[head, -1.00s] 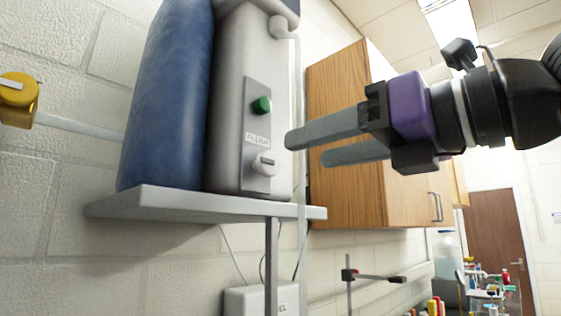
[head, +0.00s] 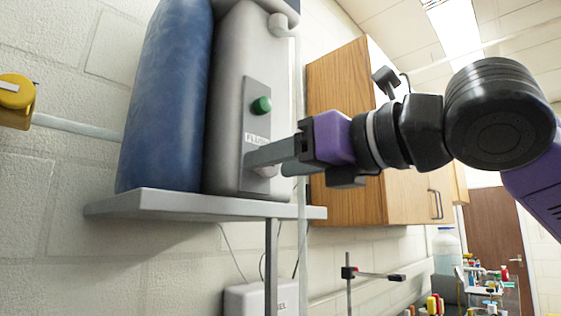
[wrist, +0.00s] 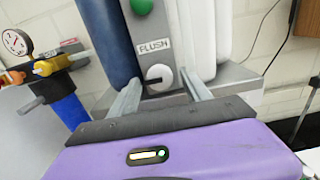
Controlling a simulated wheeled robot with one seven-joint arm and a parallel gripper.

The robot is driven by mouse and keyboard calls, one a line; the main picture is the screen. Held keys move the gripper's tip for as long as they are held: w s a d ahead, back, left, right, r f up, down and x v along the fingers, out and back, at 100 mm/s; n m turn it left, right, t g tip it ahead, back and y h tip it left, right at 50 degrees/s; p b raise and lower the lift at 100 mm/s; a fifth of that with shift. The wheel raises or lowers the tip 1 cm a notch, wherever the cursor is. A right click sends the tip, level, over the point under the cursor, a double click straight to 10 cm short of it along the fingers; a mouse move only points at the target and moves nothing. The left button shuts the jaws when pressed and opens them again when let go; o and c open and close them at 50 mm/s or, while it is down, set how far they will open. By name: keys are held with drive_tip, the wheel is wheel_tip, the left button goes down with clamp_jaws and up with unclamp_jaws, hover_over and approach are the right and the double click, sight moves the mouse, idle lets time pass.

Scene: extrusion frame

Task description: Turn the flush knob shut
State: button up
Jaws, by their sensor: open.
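The flush knob is a small pale round knob (wrist: 159,73) below the FLUSH label (wrist: 153,46) on a grey panel (head: 256,92). A dark mark runs across its lower left part. In the wrist view it sits between the tips of my gripper's two grey fingers (wrist: 160,76), with a gap on both sides. In the head view my open gripper (head: 268,164) reaches the panel from the right, and its fingers hide most of the knob. I cannot tell whether a fingertip touches the panel.
A green button (head: 261,105) sits above the label. A blue cylinder (head: 165,100) stands left of the grey unit (head: 230,90), both on a wall shelf (head: 190,206). A wooden cabinet (head: 335,90) is behind my gripper. A vertical pipe (head: 302,230) runs close by on the right.

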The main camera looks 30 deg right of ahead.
clamp_jaws()
drive_tip(key=shift+m, duration=0.3)
drive_tip(key=shift+a+m+p, duration=0.1)
drive_tip(key=shift+m+p, duration=0.75)
drive_tip(key=shift+m, duration=7.75)
